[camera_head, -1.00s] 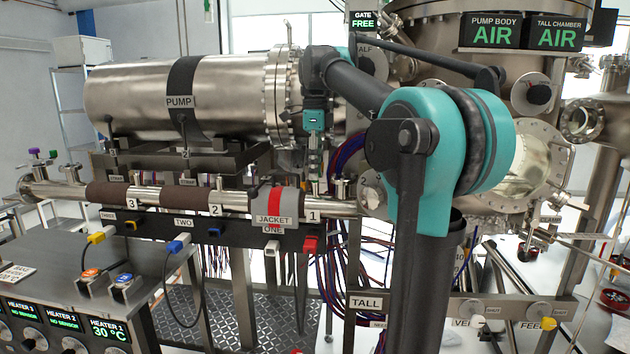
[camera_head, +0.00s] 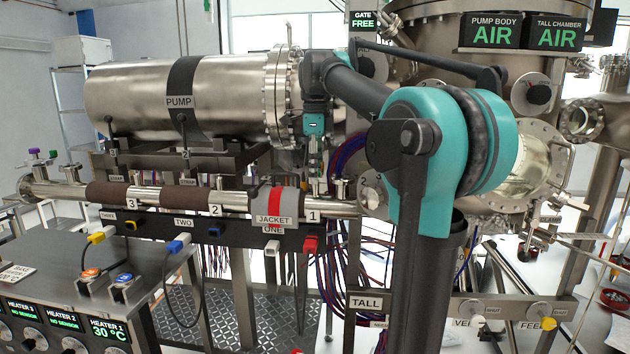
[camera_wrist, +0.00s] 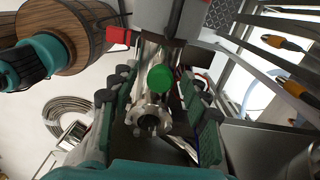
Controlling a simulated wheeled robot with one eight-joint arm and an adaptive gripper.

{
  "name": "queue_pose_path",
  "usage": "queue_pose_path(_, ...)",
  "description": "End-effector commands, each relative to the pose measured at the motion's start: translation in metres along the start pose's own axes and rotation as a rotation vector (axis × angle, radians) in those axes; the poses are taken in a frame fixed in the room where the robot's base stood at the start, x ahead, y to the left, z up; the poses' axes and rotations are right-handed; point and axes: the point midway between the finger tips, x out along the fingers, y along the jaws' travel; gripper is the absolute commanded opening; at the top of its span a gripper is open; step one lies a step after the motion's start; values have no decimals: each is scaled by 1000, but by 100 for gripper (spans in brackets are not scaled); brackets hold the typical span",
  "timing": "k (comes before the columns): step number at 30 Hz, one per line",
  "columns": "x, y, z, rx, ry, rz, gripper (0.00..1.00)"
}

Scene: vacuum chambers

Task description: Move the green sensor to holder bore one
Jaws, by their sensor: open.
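My gripper (camera_head: 315,168) points down beside the right end of the pipe, near the label 1, in the head view. In the wrist view my gripper (camera_wrist: 158,112) is open, with its dark and green fingers apart on either side. A round green head (camera_wrist: 160,78), which looks like the green sensor, shows between the fingers, with a gap on both sides. A metal flanged port (camera_wrist: 150,119) with a dark centre lies just below it in that view. Whether the green head is seated in a port is not clear. I cannot pick out holder bore one.
A grey jacket (camera_head: 275,211) with a red stripe wraps the pipe (camera_head: 146,197) left of my gripper. A red plug (camera_head: 311,243) hangs below. The large pump cylinder (camera_head: 225,97) stands behind. Purple (camera_head: 34,151) and green (camera_head: 53,154) knobs stand at the far left.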

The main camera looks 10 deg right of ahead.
Motion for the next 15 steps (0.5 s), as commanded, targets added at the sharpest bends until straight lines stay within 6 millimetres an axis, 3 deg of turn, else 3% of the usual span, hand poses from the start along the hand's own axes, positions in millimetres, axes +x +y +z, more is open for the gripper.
queue_pose_path(5, 0, 0, 0, 0, 0, 0, 47)
queue_pose_path(15, 0, 0, 0, 0, 0, 0, 6)
